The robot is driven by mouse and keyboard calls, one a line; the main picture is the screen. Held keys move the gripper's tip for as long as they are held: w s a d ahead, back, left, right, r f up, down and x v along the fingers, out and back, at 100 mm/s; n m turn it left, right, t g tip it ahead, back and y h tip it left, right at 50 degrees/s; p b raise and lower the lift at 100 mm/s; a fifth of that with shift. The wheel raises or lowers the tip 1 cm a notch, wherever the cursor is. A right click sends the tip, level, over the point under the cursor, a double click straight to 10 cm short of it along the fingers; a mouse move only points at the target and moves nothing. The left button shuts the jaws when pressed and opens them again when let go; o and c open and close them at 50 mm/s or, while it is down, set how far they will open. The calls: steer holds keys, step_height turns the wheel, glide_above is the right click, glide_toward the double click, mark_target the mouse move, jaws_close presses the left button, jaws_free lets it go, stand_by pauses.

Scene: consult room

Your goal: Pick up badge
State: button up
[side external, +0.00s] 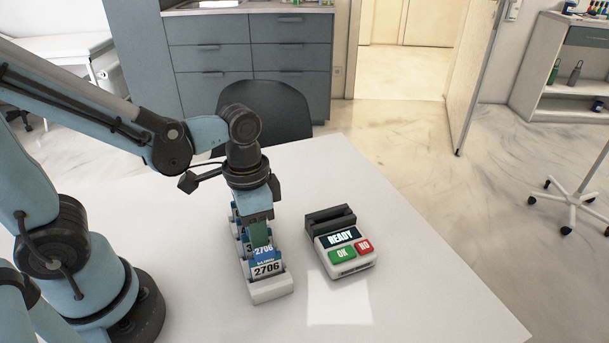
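A narrow white rack (272,291) stands on the table and holds a row of upright badges. The front badge (267,269) is white and blue and reads 2706. Another badge (262,250) with a blue band and number shows just behind it, and more stand further back, partly hidden. My gripper (258,216) points down over the rack, close to the tops of the badges behind the front one. A dark green piece shows below it among the badges. The fingers are small and partly hidden, so I cannot tell whether they are open or shut on a badge.
A reader (345,255) with a READY screen, a green OK button and a red NO button stands right of the rack. The white table (420,290) is clear on the right and in front. A dark chair (270,105) stands behind the table.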

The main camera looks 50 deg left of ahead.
steer(key=shift+f, duration=0.5)
jaws_close()
steer(key=shift+r, duration=0.15)
